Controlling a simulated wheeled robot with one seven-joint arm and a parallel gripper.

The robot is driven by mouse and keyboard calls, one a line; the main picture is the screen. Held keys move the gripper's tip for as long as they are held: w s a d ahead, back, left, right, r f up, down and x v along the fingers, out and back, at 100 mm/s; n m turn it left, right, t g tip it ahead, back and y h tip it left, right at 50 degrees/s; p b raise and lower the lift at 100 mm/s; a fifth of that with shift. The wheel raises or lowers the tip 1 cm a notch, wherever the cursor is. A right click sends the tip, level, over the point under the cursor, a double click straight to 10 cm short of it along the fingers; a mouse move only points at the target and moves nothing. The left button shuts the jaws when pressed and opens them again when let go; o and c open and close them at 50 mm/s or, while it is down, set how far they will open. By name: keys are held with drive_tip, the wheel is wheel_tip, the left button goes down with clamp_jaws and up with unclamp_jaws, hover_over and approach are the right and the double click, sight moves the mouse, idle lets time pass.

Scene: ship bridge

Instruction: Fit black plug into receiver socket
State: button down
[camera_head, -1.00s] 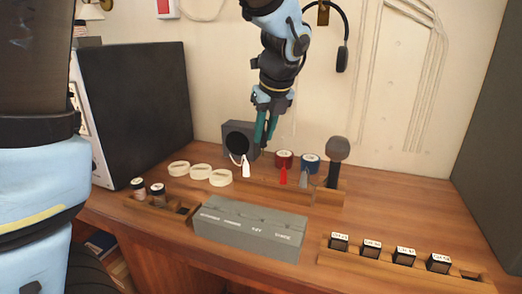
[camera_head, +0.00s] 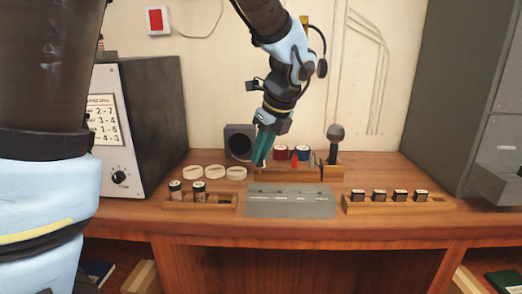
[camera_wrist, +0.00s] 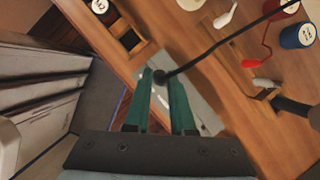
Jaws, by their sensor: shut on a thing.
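My gripper (camera_head: 262,162) has green fingers and points down over the desk, in front of the back rack. In the wrist view my gripper (camera_wrist: 164,88) is shut on a small black plug (camera_wrist: 158,78) at its fingertips. A thin black cable runs from the plug to the upper right. In the head view the plug cannot be made out. A grey cabinet (camera_head: 141,120) with a dial and a lettered panel stands at the left. I cannot tell where the receiver socket is; no socket shows clearly.
A low grey box (camera_head: 290,205) lies at the desk's front. Wooden racks hold jars (camera_head: 176,190) and black blocks (camera_head: 400,195). A tall grey cabinet (camera_head: 450,90) rises at right.

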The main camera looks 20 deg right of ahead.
sight(262, 165)
drive_tip(key=shift+f+b, duration=2.15)
drive_tip(key=shift+b, duration=0.15)
drive_tip(key=shift+r, duration=0.2)
drive_tip(key=shift+f+p, duration=0.25)
drive_tip(key=shift+p, duration=0.45)
drive_tip(key=shift+f, duration=1.5)
idle(3.3)
